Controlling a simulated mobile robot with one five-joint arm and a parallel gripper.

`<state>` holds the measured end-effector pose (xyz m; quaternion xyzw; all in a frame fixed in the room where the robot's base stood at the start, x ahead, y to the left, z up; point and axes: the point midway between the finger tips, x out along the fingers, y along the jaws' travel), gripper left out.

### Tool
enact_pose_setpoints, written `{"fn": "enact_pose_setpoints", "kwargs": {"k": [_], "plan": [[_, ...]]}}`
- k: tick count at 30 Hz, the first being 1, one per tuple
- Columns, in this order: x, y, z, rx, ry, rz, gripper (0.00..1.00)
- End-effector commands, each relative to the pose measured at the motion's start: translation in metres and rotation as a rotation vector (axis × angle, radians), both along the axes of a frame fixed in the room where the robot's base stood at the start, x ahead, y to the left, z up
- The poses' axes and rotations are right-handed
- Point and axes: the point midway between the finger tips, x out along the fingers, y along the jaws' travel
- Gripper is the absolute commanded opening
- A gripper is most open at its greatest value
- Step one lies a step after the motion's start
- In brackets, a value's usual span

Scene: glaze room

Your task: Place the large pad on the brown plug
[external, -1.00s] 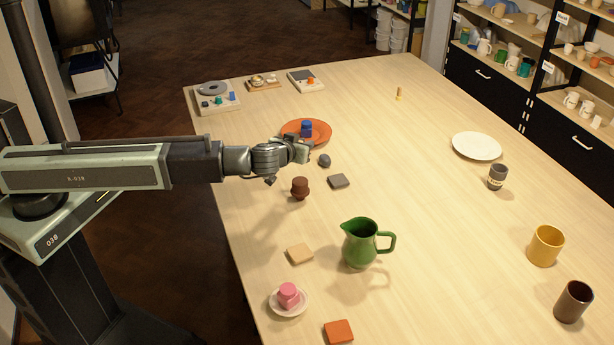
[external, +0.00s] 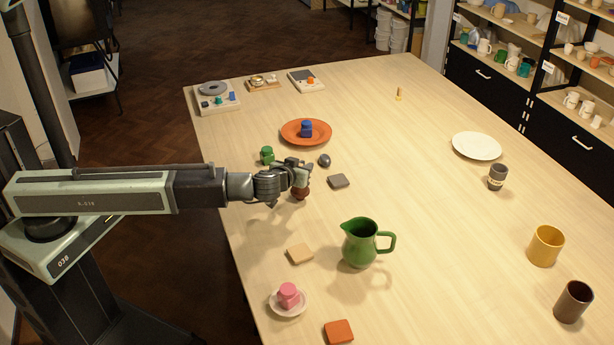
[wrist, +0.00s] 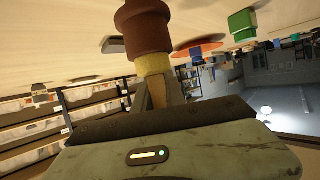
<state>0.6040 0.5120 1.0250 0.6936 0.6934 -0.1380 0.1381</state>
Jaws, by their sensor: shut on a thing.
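My gripper (external: 304,176) is shut on a small pale yellow piece (wrist: 152,65), which I take to be the large pad. The yellow piece shows between the fingertips in the wrist view, and the gripper hides it in the external view. The brown plug (external: 300,194) stands on the table just below the gripper, its upper part hidden there. In the wrist view the brown plug (wrist: 147,36) appears right against the yellow piece. I cannot tell whether they touch or are slightly apart.
A green plug (external: 267,155) and a dark pebble (external: 324,160) lie close by. A grey square (external: 339,181), a tan square (external: 300,254) and a green jug (external: 360,243) are nearby. A blue plug (external: 306,129) stands on an orange plate (external: 322,139).

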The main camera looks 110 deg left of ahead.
Motion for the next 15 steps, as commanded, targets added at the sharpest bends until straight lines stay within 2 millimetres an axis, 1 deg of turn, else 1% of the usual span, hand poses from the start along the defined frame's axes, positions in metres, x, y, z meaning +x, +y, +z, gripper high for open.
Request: {"fn": "enact_pose_setpoints", "kwargs": {"k": [4,5,6,7,15], "plan": [[0.0000,-0.0001,-0.0018,0.000,0.000,0.000,0.00],[0.0000,0.0000,-0.0019,0.000,0.000,0.000,0.18],[0.0000,0.0000,-0.0009,0.000,0.000,0.000,0.29],[0.0000,-0.0001,-0.0007,0.000,0.000,0.000,0.37],[0.0000,0.0000,-0.0005,0.000,0.000,0.000,0.37]]}}
